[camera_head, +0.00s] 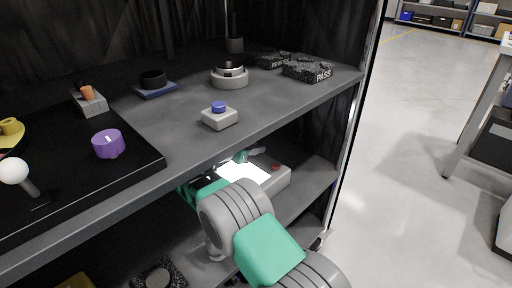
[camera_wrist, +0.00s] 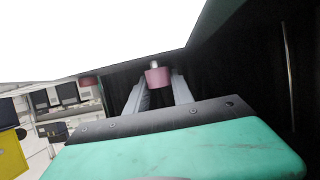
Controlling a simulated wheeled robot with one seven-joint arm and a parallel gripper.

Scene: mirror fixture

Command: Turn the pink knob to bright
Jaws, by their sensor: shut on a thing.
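The pink knob (camera_wrist: 158,78) sits between the two grey fingers of my gripper (camera_wrist: 157,84) in the wrist view. The fingers are shut on its sides. A small light-coloured tip shows just above the knob. In the head view my arm reaches to the lower shelf and hides the knob and the fingertips. There, a light grey box (camera_head: 281,178) has a glowing white panel (camera_head: 243,172) on top. A bright white surface (camera_wrist: 90,35) also fills the upper left of the wrist view. The knob's turn angle cannot be read.
A red button (camera_head: 276,167) is on the box, right of the panel. The upper shelf (camera_head: 185,133) overhangs my arm. It holds a purple knob (camera_head: 108,143), a grey box with a blue button (camera_head: 220,115) and other fixtures. A metal post (camera_head: 349,140) stands at the right.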

